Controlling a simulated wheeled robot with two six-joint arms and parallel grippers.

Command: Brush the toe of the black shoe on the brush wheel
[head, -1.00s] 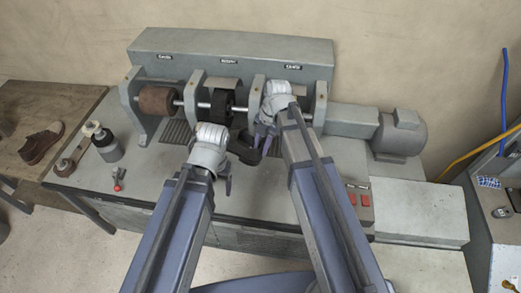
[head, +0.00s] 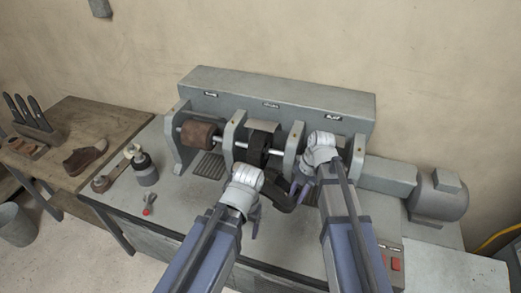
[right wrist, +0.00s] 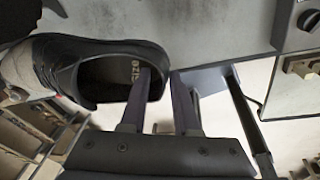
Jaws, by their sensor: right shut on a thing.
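The black shoe (head: 283,199) is in front of the middle wheel of the machine in the head view. In the right wrist view the shoe (right wrist: 95,52) shows its open collar and insole. My right gripper (right wrist: 163,88) is shut on the heel wall, one finger inside the collar and one outside. It also shows in the head view (head: 302,190). The dark brush wheel (head: 258,149) is just behind the shoe; I cannot tell whether the toe touches it. My left gripper (head: 252,219) is left of the shoe, its jaw opening unclear.
A brown wheel (head: 201,135) sits left on the same shaft, between grey brackets. A motor (head: 438,195) stands at the right. A brown shoe (head: 86,157) lies on the wooden table.

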